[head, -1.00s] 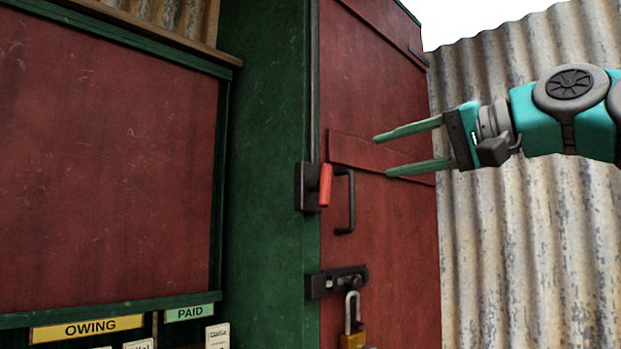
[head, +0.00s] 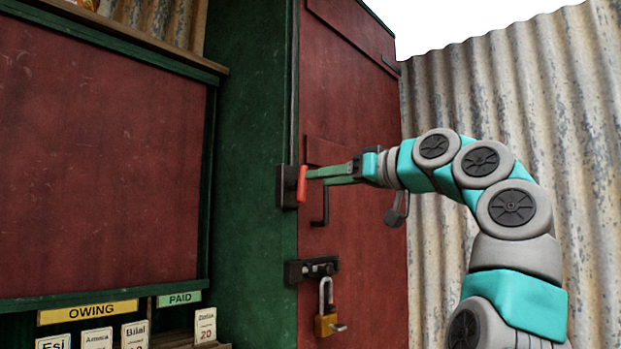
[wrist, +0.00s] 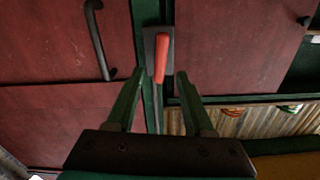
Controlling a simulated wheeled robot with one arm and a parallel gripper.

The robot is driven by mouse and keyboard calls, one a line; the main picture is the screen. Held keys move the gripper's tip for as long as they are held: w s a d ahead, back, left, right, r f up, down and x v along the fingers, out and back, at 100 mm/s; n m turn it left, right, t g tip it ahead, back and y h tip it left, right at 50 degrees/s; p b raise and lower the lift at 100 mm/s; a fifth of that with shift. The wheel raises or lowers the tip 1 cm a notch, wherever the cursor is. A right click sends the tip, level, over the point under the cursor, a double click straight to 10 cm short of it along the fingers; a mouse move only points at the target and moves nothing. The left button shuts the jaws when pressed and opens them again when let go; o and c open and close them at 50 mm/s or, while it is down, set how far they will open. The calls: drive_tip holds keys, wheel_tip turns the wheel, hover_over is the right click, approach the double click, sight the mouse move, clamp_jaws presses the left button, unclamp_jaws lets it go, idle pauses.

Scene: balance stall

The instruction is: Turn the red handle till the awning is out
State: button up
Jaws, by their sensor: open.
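The red handle (head: 302,184) is a short bar on a dark plate at the edge of the green post, beside the dark red door. It also shows in the wrist view (wrist: 161,58), hanging down from its plate. My gripper (head: 312,175) is at the handle, its green fingers reaching in from the right. In the wrist view my gripper (wrist: 158,78) is open, with one finger on each side of the handle's free end. I cannot tell whether either finger touches it. No awning can be made out.
A black pull handle (head: 321,206) is on the door just right of the red handle. Below are a hasp (head: 312,269) and a brass padlock (head: 326,324). A corrugated metal wall (head: 455,100) stands at the right. OWING and PAID labels with price cards are at lower left.

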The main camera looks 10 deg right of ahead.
sight(306, 181)
drive_tip(key=x, duration=0.4)
drive_tip(key=shift+p, duration=0.35)
drive_tip(key=shift+c, duration=0.3)
clamp_jaws()
